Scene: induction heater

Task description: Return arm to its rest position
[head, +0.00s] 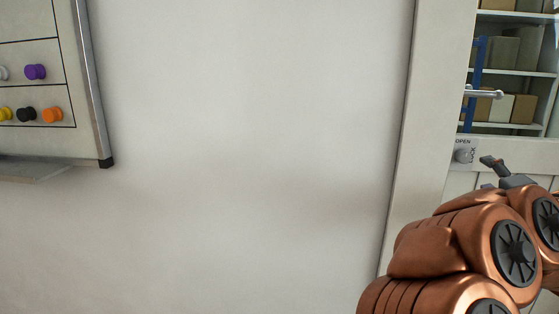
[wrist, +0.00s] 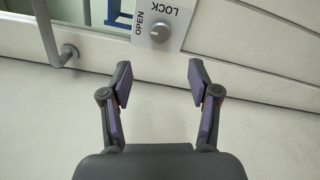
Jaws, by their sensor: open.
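My arm reaches up at the lower right of the head view, in front of a white door. A finger of my gripper (head: 492,165) shows there just right of the lock plate, and the rest is hidden behind my arm. In the wrist view my gripper (wrist: 158,85) has its two fingers spread wide with nothing between them. The lock plate (wrist: 178,20) with its round knob (wrist: 160,32) and the words OPEN and LOCK lies beyond the fingertips, apart from them.
The door handle (head: 483,93) sticks out above the lock. Shelves with boxes (head: 515,50) show through the door's window. A board with coloured knobs (head: 40,90) hangs at the left. The wall (head: 250,150) between board and door frame is bare.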

